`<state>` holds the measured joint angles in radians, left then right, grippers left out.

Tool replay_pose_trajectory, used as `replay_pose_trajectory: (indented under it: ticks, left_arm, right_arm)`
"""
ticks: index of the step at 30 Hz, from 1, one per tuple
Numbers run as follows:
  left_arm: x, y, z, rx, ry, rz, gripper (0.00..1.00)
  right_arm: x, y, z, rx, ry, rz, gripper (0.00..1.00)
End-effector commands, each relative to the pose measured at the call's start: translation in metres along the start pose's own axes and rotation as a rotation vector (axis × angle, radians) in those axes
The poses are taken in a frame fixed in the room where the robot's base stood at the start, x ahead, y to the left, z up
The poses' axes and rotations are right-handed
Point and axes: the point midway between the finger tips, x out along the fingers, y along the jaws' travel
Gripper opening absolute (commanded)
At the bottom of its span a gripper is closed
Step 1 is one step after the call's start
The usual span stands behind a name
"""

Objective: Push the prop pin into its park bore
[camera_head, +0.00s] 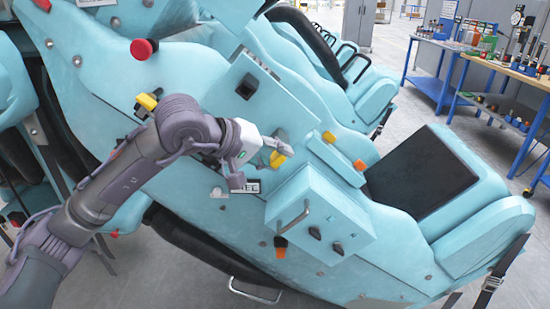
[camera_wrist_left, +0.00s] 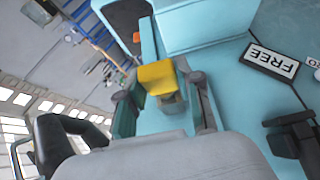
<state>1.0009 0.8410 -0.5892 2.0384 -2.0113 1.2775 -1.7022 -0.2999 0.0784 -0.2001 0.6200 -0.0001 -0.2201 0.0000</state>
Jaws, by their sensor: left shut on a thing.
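My left gripper (camera_head: 276,148) reaches in from the left across the side of the turquoise coaster car (camera_head: 185,85). It is shut on a yellow-headed piece, which I take for the prop pin (camera_head: 277,160). In the left wrist view the yellow head (camera_wrist_left: 157,77) sits between the two fingers of the left gripper (camera_wrist_left: 162,92). The pin's lower part is hidden by the gripper. A label reading FREE (camera_wrist_left: 271,62) lies on the turquoise panel to the right in that view. I cannot make out the park bore. My right gripper is not in view.
A turquoise control box (camera_head: 318,215) with a metal handle and dark knobs juts out right of the gripper. A red mushroom button (camera_head: 141,49) and another yellow knob (camera_head: 147,102) stand on the car side. Blue workbenches (camera_head: 440,72) are at the back right.

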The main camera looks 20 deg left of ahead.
Motion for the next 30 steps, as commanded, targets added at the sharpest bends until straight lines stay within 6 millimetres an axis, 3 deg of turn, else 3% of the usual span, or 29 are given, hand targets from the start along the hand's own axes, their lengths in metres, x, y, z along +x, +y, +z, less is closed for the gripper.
replay_pose_trajectory:
  ticks: [5,6,11,22,26,30]
  left_arm:
    - [0.002,0.0,-0.004,-0.001,0.001,0.001,0.0]
    - [0.002,0.001,-0.004,-0.001,0.001,0.001,0.38]
    - [0.002,0.0,-0.004,-0.001,0.0,0.001,0.64]
    - [-0.002,0.0,-0.004,0.0,0.001,0.0,0.64]
    - [-0.02,0.0,-0.005,0.001,0.004,0.001,0.64]
    - [-0.05,0.0,-0.005,0.0,0.005,0.0,0.64]
  right_arm:
    - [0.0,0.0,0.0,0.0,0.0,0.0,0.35]
    - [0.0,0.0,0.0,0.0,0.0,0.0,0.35]
    - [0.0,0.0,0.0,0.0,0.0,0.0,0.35]
    - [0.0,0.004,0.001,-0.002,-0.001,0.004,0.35]
    - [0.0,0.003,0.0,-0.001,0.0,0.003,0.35]
    - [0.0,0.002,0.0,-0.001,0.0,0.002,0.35]
